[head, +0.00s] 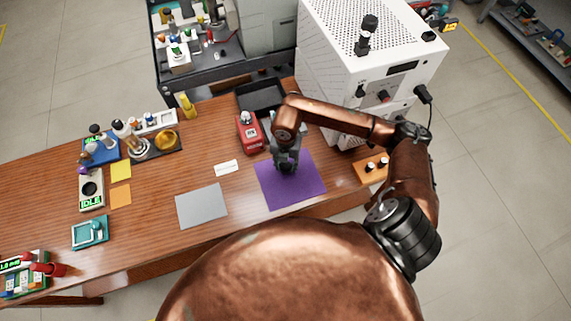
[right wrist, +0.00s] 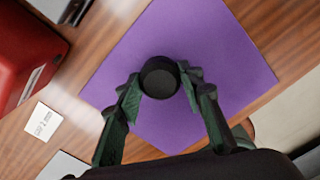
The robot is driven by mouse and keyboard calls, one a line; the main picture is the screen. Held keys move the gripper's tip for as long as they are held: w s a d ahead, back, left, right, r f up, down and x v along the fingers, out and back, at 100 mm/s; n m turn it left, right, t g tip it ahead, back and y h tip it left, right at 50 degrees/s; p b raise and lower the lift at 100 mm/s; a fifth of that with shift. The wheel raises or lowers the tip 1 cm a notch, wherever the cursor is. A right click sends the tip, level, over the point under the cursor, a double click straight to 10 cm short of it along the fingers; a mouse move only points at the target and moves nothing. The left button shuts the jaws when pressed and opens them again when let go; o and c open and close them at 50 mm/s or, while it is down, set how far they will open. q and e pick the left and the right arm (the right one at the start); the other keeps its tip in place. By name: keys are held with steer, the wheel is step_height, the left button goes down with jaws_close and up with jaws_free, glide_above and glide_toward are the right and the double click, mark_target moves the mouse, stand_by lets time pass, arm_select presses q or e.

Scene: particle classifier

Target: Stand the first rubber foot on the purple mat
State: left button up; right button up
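The purple mat (head: 290,192) lies flat on the wooden bench, and it fills the middle of the right wrist view (right wrist: 215,50). My right gripper (head: 286,168) is over the mat's upper middle, pointing down. In the right wrist view its two fingertips (right wrist: 160,82) touch a dark round rubber foot (right wrist: 160,77) from both sides. The foot's round face is toward the camera, over the mat. Whether its underside touches the mat is hidden. My left gripper is not in view.
An orange tray (head: 360,178) with small white-topped pieces is right of the mat. A red device (head: 249,138) and black tray (head: 262,96) stand behind it. A grey mat (head: 201,206) and white label (head: 227,168) lie left. A white cabinet (head: 345,60) stands behind right.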

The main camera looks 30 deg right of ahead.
mark_target(286, 166)
steer(key=o, duration=0.4)
arm_select(q)
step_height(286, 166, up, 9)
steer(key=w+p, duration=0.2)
steer(key=p, duration=0.6)
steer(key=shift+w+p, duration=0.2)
steer(key=shift+p, duration=0.2)
arm_select(e)
step_height(286, 166, up, 12)
steer(key=shift+r, duration=0.2)
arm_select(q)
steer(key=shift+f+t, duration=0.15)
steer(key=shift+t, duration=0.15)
